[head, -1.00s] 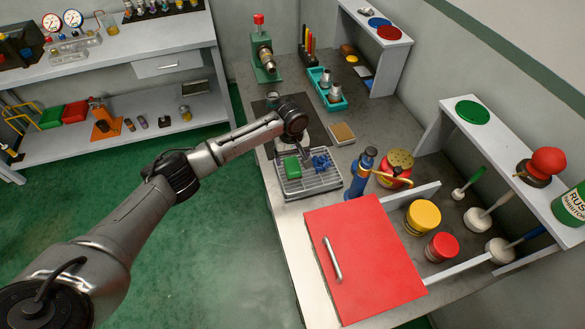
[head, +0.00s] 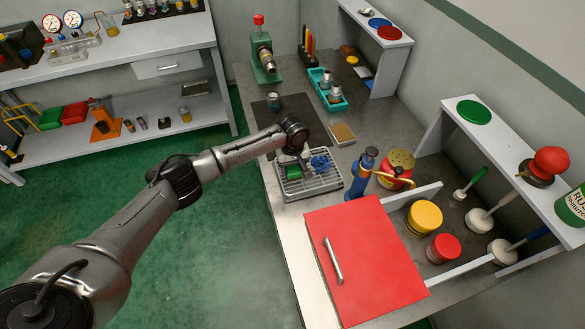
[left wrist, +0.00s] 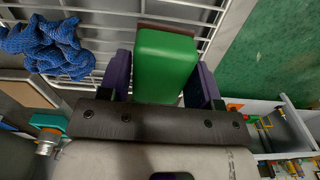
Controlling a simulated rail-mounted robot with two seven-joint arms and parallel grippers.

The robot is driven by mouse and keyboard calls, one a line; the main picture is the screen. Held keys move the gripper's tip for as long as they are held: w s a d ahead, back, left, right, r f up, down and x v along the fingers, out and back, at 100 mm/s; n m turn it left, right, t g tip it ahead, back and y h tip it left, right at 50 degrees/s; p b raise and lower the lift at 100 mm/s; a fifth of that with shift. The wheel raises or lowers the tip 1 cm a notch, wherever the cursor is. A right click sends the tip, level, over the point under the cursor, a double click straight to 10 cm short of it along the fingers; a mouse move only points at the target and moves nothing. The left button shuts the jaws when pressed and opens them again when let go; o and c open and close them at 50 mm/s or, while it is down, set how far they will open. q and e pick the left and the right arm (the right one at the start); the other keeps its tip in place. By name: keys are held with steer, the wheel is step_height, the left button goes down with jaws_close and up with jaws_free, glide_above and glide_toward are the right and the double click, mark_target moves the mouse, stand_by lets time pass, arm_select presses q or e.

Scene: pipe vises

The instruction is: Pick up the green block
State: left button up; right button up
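The green block (head: 292,172) sits in the wire tray (head: 318,185) on the bench in the head view, partly hidden by my left gripper (head: 290,158). In the left wrist view the green block (left wrist: 165,65) lies between the two purple fingers of my left gripper (left wrist: 165,78), one on each side. The fingers are very close to its sides; I cannot tell whether they press on it. My right gripper is in neither view.
A crumpled blue cloth (head: 320,162) lies in the tray beside the block. A blue bottle (head: 362,172) and a red tin (head: 396,168) stand to the right. A red panel with a handle (head: 365,260) is in front. A dark mat (head: 278,115) lies behind.

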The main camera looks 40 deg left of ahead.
arm_select(q)
steer(key=c, duration=0.6)
steer(key=shift+r, duration=0.55)
steer(key=r, duration=0.1)
steer(key=r+p, duration=0.1)
steer(key=r, duration=0.1)
steer(key=shift+w+d+r, duration=0.1)
steer(key=shift+d+r, duration=0.15)
steer(key=shift+d, duration=0.1)
steer(key=d+r, duration=0.2)
steer(key=d, duration=0.1)
steer(key=d+r, duration=0.2)
steer(key=d, duration=0.2)
steer(key=w+d+r+p, duration=0.1)
steer(key=d+r, duration=0.1)
steer(key=d, duration=0.2)
steer(key=shift+w+r, duration=0.1)
steer(key=shift+r, duration=0.1)
